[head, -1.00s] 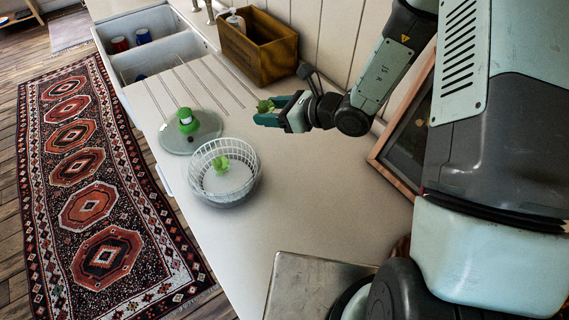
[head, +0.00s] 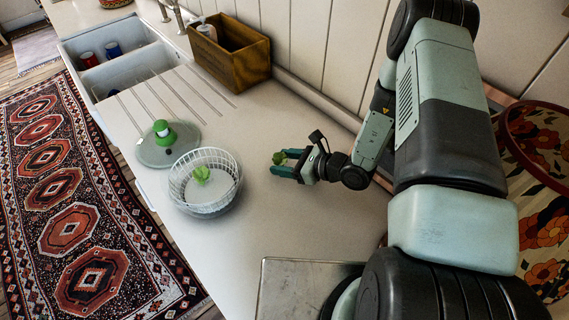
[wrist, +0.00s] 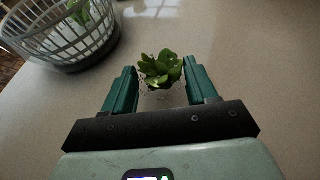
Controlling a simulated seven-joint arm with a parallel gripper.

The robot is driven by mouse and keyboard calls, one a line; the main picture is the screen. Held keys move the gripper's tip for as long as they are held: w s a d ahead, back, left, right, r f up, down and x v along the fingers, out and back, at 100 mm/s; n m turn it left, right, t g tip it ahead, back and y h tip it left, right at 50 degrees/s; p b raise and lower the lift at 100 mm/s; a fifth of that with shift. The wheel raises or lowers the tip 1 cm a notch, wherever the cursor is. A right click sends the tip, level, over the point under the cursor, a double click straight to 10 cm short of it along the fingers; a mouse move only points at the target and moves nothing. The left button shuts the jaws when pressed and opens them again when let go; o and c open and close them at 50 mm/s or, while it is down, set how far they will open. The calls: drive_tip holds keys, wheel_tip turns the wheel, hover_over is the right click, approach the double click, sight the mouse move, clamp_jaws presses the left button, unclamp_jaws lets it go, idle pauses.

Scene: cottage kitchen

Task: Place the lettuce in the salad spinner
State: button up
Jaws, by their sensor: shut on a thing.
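A small green lettuce piece (head: 279,158) is held between the fingers of my gripper (head: 283,164), to the right of the salad spinner. In the wrist view the lettuce (wrist: 161,68) sits between the two green fingers (wrist: 161,76), which are shut on it. How high it is above the counter I cannot tell. The salad spinner (head: 232,163) is a white slatted basket in a clear bowl, with its top open. Another green lettuce piece (head: 202,174) lies inside it. The basket's edge (wrist: 24,42) shows at the upper left of the wrist view.
The spinner lid (head: 155,152) with a green knob lies on the counter (head: 250,235) left of the basket. A wooden box (head: 232,58) stands at the back, beside the sink (head: 130,68). A metal plate (head: 295,283) is at the front. The counter between gripper and spinner is clear.

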drive_tip(key=shift+f, duration=0.55)
drive_tip(key=o, duration=0.7)
drive_tip(key=shift+f, duration=0.15)
drive_tip(key=shift+r, duration=0.2)
drive_tip(key=shift+v, duration=2)
